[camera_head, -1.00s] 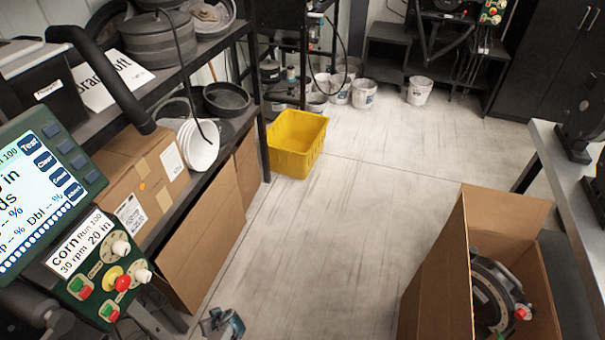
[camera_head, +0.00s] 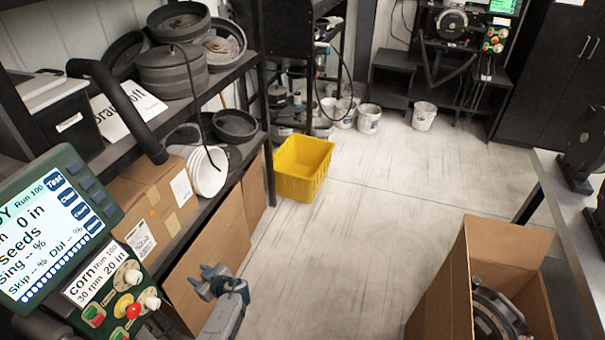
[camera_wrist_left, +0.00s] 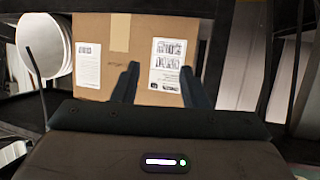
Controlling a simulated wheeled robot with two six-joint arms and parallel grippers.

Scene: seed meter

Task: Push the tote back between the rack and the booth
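The yellow tote (camera_head: 303,168) stands on the floor just right of the end of the shelving rack (camera_head: 247,110), in front of a dark stand with buckets below it. It is empty as far as I can see. My left gripper (camera_head: 213,280) is low in the middle of the head view, well short of the tote and apart from it. In the left wrist view its two fingers (camera_wrist_left: 155,84) stand apart with nothing between them, facing a labelled cardboard box (camera_wrist_left: 133,55). My right gripper does not show. I cannot tell which structure is the booth.
An open cardboard box (camera_head: 440,285) with a round machine part stands at the lower right. A grey bench (camera_head: 560,190) runs along the right. White buckets (camera_head: 369,119) stand at the back.

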